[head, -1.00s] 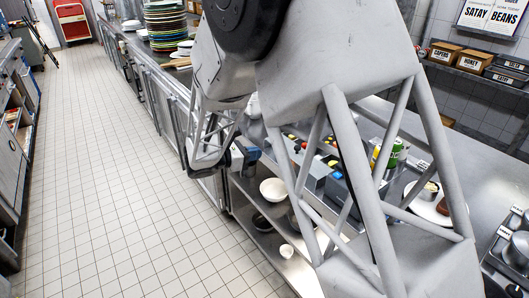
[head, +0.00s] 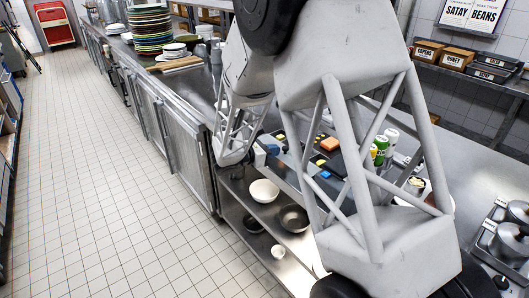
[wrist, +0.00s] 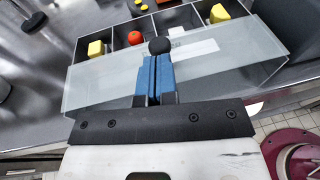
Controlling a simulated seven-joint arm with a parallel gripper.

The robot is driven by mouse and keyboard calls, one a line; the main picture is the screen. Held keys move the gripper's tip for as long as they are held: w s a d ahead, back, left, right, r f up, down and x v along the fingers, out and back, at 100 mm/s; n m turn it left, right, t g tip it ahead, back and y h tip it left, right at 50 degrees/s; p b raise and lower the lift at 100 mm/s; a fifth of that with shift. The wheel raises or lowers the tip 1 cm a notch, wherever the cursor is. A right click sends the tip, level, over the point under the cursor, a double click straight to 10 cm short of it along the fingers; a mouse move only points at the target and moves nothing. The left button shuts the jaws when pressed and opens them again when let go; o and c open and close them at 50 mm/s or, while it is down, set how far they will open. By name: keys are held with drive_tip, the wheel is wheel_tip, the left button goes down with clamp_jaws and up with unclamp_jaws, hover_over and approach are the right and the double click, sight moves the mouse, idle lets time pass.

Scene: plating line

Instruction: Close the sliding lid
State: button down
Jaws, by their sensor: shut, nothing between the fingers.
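A clear sliding lid (wrist: 105,92) with a black knob (wrist: 160,45) extends from the box toward me, leaving several cells uncovered. My gripper (wrist: 155,60) has blue fingers pressed together, empty, over the lid. Their tips are at the near side of the knob; I cannot tell whether they touch it. In the head view my arm hides part of the box (head: 322,187).
Bowls (head: 264,191) sit on the shelf below. Plate stacks (head: 150,30) are at the far left. A dark red round object (wrist: 292,155) is at the wrist view's lower right.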

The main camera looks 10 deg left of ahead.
drive_tip(key=shift+x, duration=0.75)
drive_tip(key=w+d, duration=0.5)
drive_tip(key=shift+w+d, duration=0.1)
drive_tip(key=shift+d, duration=0.05)
drive_tip(key=shift+w+d, duration=0.25)
drive_tip(key=shift+w+r, duration=0.1)
drive_tip(key=shift+a, duration=0.1)
drive_tip(key=v, duration=1.4)
drive_tip(key=shift+s+a, duration=0.15)
drive_tip(key=shift+s, duration=0.15)
